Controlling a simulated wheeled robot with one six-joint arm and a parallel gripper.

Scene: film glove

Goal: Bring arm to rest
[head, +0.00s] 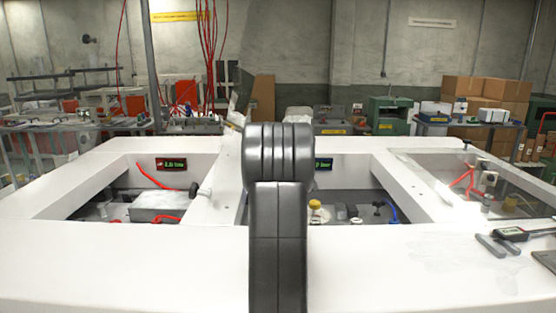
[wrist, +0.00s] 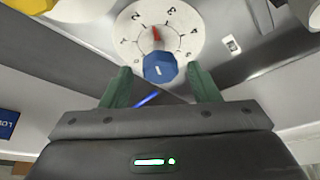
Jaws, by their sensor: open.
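My gripper (wrist: 159,72) is open, with its two green fingers apart in the wrist view. A blue knob (wrist: 159,68) sits on a round white dial (wrist: 185,35) with black numbers and a red pointer. The knob appears between and just beyond the fingertips, and no finger visibly touches it. I cannot tell the exact distance. In the head view my dark grey arm (head: 278,220) stands up in the middle, over the white frame; my gripper is hidden there.
The white box frame (head: 130,245) has open bays with displays, red hoses and a yellow cap (head: 315,205). A caliper (head: 505,238) lies on its right front. Cardboard boxes (head: 490,95) stand behind at right. A blue label (wrist: 9,123) shows at left in the wrist view.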

